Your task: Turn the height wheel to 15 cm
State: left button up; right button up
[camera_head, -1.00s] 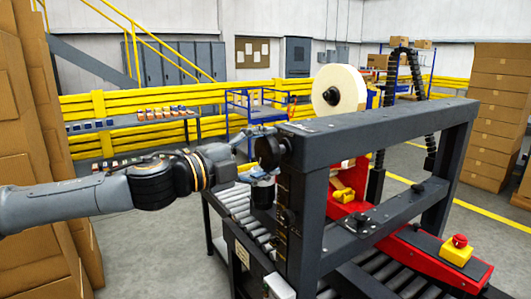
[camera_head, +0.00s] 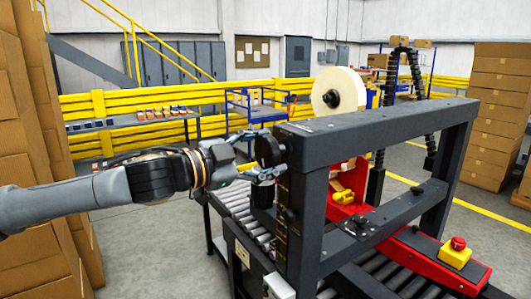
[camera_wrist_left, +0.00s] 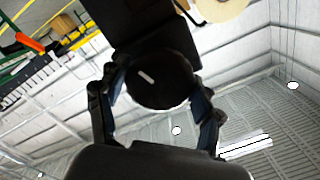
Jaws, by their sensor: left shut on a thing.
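The height wheel (camera_head: 268,148) is a dark round knob on the left post of the grey machine frame (camera_head: 385,125), near its top. In the left wrist view the wheel's black face (camera_wrist_left: 160,82) fills the middle and carries a short white mark, tilted. My left gripper (camera_head: 262,158) comes in from the left and is shut on the wheel, with a finger on each side of its rim. A scale with yellowish marks (camera_head: 281,205) runs down the left post; its reading is too small to make out. My right gripper is in neither view.
A roller conveyor (camera_head: 232,198) runs beneath the frame. A red unit with a red button on a yellow box (camera_head: 456,252) sits at the right. A large pale roll (camera_head: 338,90) stands behind the frame. Stacked cartons (camera_head: 22,150) rise at the left, close to my arm.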

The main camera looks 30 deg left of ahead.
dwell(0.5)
pick_arm(q)
jog(key=o, duration=1.2)
jog(key=shift+c, duration=0.2)
jog(key=shift+s, duration=0.1)
jog(key=shift+s+a+r, duration=0.1)
jog(key=shift+s+a, duration=0.15)
jog(key=shift+s, duration=0.35)
jog(key=v, duration=1)
jog(key=shift+s, duration=0.2)
jog(key=shift+a, duration=0.1)
